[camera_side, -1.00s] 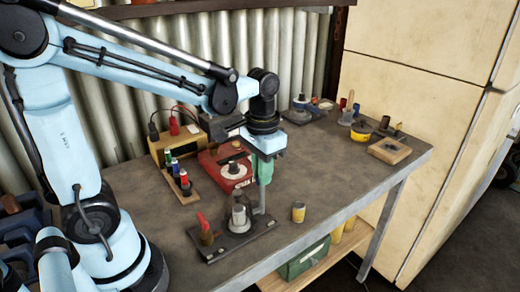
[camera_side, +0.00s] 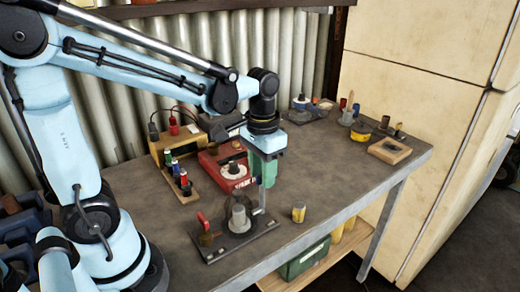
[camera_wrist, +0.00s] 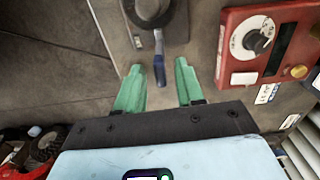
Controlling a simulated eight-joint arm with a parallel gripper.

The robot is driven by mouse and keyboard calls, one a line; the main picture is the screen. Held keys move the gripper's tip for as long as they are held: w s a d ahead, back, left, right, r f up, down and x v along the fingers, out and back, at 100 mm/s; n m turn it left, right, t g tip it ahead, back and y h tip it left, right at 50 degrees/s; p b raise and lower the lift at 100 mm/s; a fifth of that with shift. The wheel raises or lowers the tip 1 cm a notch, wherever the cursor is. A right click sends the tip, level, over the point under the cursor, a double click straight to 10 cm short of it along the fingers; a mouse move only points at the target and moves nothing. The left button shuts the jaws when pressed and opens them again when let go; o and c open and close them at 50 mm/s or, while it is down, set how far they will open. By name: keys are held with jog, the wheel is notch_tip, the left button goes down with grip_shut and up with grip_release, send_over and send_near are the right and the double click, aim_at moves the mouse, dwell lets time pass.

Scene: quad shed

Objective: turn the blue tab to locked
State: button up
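The blue tab (camera_wrist: 159,65) shows in the wrist view. It sticks out from a dark round knob (camera_wrist: 150,12) on a grey plate. My gripper (camera_wrist: 158,68) has two green fingers, spread apart, with the end of the tab between them and a visible gap on each side. In the side view my gripper (camera_side: 265,172) points down over the right part of a dark base plate (camera_side: 245,244). A grey knob (camera_side: 239,217) stands on that plate. The blue tab cannot be made out in the side view. Any lock marking is not legible.
A red box with a dial (camera_side: 232,170) stands behind the plate and shows in the wrist view (camera_wrist: 244,75). A red-handled part (camera_side: 203,220) stands at the plate's left. The table's right middle is clear.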

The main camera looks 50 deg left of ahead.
notch_tip(320, 180, up, 12)
dwell(0.6)
jog(key=shift+f, duration=0.1)
jog(key=shift+f, duration=5.95)
jog(key=shift+r, duration=0.1)
